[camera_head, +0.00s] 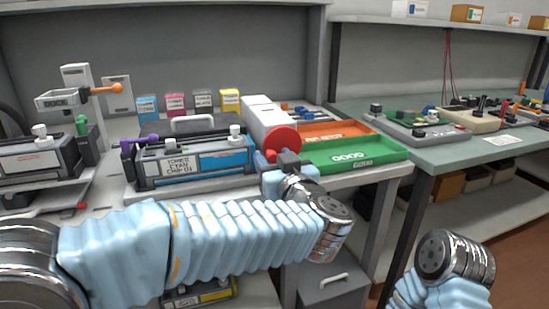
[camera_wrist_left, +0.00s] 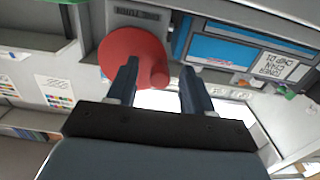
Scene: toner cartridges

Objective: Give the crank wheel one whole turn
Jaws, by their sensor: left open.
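The red crank wheel (camera_head: 282,141) is a disc on the end of a white housing at the bench's front, beside the green tray. In the left wrist view the wheel (camera_wrist_left: 125,52) fills the upper middle, with its round red knob (camera_wrist_left: 159,77) at the lower right of the disc. My left gripper (camera_head: 276,160) is just in front of and below the wheel. In the wrist view its dark fingers (camera_wrist_left: 160,68) are apart, with the knob between them in the picture. I cannot tell whether they touch it. My right gripper is out of view; only part of that arm shows.
The toner cyan cartridge (camera_head: 192,162) lies left of the wheel. The green GOOD tray (camera_head: 385,155) and orange tray (camera_head: 335,130) lie to its right. A second bench (camera_head: 470,147) with parts is at the right. The floor gap between benches is free.

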